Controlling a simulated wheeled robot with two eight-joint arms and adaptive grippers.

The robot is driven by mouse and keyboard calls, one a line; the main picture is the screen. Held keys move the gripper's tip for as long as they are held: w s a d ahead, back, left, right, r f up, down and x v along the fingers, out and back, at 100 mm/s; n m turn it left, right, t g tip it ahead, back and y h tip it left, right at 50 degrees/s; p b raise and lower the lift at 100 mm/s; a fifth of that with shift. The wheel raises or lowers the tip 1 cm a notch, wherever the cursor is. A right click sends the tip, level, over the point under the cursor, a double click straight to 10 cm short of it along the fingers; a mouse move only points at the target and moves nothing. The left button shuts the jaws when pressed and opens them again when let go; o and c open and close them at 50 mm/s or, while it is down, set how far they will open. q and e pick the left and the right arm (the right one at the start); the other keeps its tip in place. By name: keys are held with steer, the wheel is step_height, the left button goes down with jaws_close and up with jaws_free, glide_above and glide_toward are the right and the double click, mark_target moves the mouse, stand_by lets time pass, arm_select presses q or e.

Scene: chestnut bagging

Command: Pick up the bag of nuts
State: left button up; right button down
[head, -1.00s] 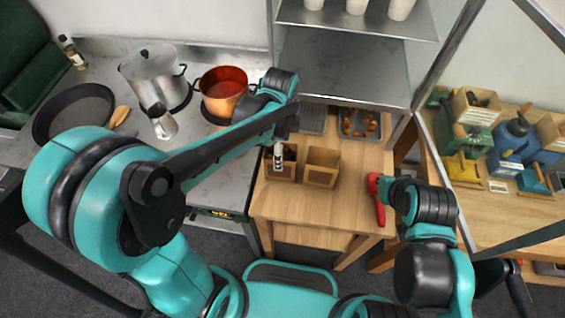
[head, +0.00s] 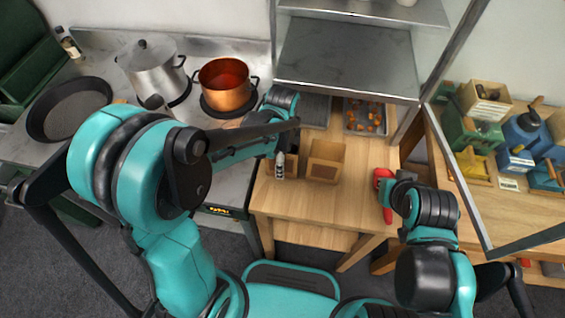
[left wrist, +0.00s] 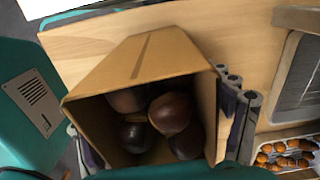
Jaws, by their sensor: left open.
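Two small brown paper bags stand side by side on the wooden table. The left bag (head: 292,170) is partly hidden by my left gripper (head: 280,165); the right bag (head: 326,160) stands clear beside it. In the left wrist view, an open brown bag (left wrist: 140,60) holds several dark chestnuts (left wrist: 170,113). My left gripper (left wrist: 160,122) is open, with fingers on both sides of this bag; I cannot tell whether they touch it. My right arm ends at a red item (head: 384,190) at the table's right edge; its fingers cannot be made out.
A metal tray of roasted chestnuts (head: 366,118) lies at the table's back, under a steel shelf (head: 350,60). A copper pot (head: 226,85), a steel pot (head: 150,70) and a dark pan (head: 68,108) are on the left. Boxes and tools fill the right bench.

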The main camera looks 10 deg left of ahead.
arm_select(q)
steer(key=c, duration=1.4)
steer(key=shift+o, duration=0.2)
steer(key=shift+r, duration=0.15)
